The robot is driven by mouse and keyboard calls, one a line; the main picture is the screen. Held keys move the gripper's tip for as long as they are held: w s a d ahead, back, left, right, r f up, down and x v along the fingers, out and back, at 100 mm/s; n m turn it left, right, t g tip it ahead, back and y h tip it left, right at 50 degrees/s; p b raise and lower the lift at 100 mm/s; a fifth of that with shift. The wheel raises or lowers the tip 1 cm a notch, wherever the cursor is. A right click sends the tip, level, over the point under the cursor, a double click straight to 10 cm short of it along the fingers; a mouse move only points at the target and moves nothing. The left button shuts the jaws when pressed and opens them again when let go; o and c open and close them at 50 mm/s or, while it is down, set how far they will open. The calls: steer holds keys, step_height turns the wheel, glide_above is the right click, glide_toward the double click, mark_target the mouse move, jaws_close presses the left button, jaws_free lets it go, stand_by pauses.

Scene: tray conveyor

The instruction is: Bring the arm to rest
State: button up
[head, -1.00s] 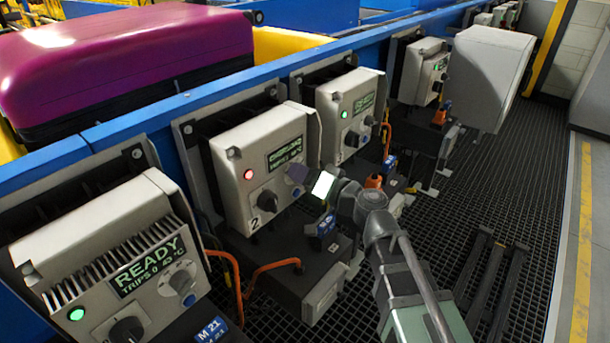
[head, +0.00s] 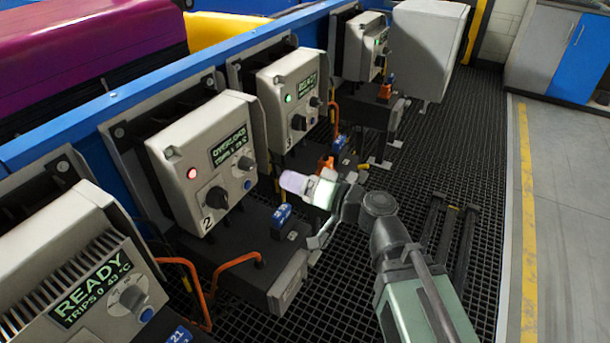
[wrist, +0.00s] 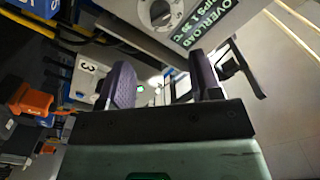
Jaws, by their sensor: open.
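My arm reaches in from the lower right of the head view. My gripper (head: 292,182) is in front of and to the right of the box marked 2 (head: 176,138), with a visible gap to its face. In the wrist view the two purple-grey fingers (wrist: 162,82) stand apart with nothing between them. Box 2 has a red light (head: 192,173), a dark knob (head: 216,198) and a green display (head: 229,146). The wrist view shows that display (wrist: 207,20) reading OVERLOAD, close above the fingers.
A READY box (head: 80,275) stands at near left, and box 3 (head: 275,88) with a green light is behind box 2. Orange cables (head: 238,262) hang under the boxes. A pale cabinet (head: 428,45) stands at the back. Open grating floor (head: 330,300) lies around the arm.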

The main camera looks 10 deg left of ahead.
steer(key=shift+s+a, duration=0.1)
steer(key=s+d+f+m+g+h, duration=0.1)
steer(key=d+f+g+h, duration=0.1)
steer(key=d+f+h, duration=0.3)
steer(key=s+d+f+g+h, duration=0.2)
steer(key=d+f+h, duration=0.15)
steer(key=f, duration=0.45)
steer(key=w+d+f+m+h, duration=0.15)
steer(key=d+h, duration=0.35)
steer(key=d, duration=0.6)
steer(key=d+f+m+h, duration=0.3)
steer(key=d+h, duration=0.1)
steer(key=d, duration=0.6)
step_height(320, 180, up, 24)
steer(key=d+p, duration=0.2)
steer(key=p, duration=2.2)
steer(key=shift+r+m+g, duration=0.2)
steer(key=shift+m+g, duration=0.1)
steer(key=shift+m, duration=0.05)
